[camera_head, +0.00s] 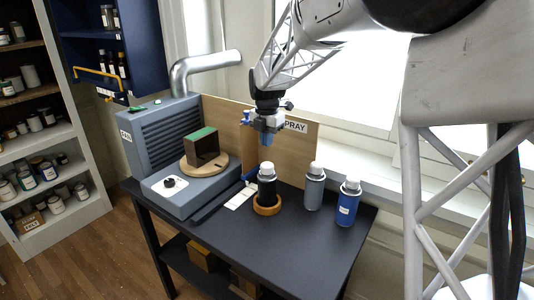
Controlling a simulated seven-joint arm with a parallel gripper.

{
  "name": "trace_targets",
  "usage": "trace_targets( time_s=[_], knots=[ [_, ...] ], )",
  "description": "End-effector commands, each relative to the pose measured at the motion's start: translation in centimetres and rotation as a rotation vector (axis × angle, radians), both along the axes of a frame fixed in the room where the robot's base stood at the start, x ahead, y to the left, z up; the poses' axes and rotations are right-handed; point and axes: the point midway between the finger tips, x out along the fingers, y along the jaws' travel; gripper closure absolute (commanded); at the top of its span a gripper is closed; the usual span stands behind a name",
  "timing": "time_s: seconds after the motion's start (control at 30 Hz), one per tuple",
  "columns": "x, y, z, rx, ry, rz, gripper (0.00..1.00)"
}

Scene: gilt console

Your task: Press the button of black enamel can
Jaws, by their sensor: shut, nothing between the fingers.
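The black enamel can (266,190) stands upright in a round wooden ring (267,208) on the dark table. It has a white top (266,169); the button itself is too small to make out. My gripper (265,142) is shut and empty, pointing down. In the picture it is just above the can's top, and a gap shows between them. How far it is from the can in depth I cannot tell.
A grey can (314,190) and a blue can (347,206) stand right of the black can. Left is a grey spray booth (160,135) with a dark green-topped block (202,147) on a round wooden turntable (188,168). The table's front (265,249) is clear.

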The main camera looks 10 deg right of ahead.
Motion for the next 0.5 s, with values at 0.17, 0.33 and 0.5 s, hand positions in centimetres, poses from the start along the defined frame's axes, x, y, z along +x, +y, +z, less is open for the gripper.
trace_targets(
  time_s=[0.17, 0.33, 0.5],
  knots=[
    [0.0, 0.0, 3.1, 0.001, -0.002, 0.000, 1.00],
    [0.1, 0.0, 5.2, 0.000, -0.003, 0.000, 1.00],
    [0.0, 0.0, 6.1, 0.000, -0.003, 0.000, 1.00]
  ],
)
